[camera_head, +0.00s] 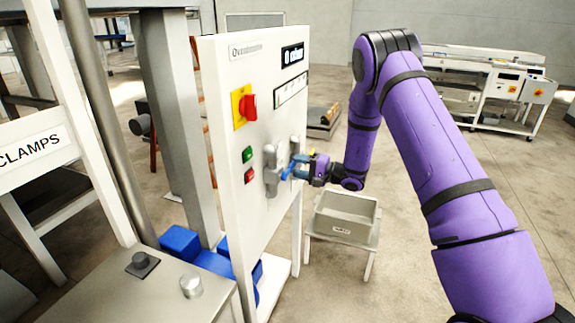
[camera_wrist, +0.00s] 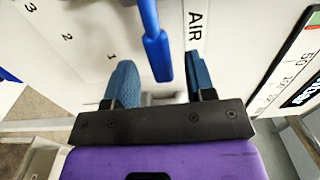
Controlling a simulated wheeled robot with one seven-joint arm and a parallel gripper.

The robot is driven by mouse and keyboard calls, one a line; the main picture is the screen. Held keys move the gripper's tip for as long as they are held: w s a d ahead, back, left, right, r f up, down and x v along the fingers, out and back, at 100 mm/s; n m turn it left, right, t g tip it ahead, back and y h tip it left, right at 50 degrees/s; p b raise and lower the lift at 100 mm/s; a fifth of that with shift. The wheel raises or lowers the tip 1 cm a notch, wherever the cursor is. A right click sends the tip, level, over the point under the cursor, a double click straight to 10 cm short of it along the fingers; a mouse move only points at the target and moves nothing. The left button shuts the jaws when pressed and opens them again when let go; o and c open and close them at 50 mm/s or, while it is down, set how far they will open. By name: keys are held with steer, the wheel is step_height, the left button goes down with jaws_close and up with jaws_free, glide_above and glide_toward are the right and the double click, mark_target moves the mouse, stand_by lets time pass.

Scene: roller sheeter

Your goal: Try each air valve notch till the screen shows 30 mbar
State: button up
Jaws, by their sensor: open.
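The air valve's blue lever (camera_head: 290,170) sits on a grey valve body (camera_head: 271,170) on the white panel. In the wrist view the blue lever (camera_wrist: 157,55) reaches between the two blue-grey fingers of my gripper (camera_wrist: 162,80). My gripper is open, with a visible gap on each side of the lever. Printed notch numbers 1 (camera_wrist: 112,57), 2 (camera_wrist: 68,37) and 3 (camera_wrist: 28,8) lie left of the lever; 1 is nearest. "AIR" (camera_wrist: 195,32) is printed to the right. The screen (camera_head: 292,54) is lit at the panel's top, but its reading is too small to tell. In the head view my gripper (camera_head: 298,166) is at the lever.
The panel also carries a red switch on a yellow plate (camera_head: 243,106), a green button (camera_head: 247,154) and a red button (camera_head: 250,174). A grey bin on a stand (camera_head: 345,218) is below my forearm. A grey cabinet with knobs (camera_head: 135,295) is at front left.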

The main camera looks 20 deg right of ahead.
mark_target(295, 166)
steer(key=shift+x, duration=2.2)
jaws_close()
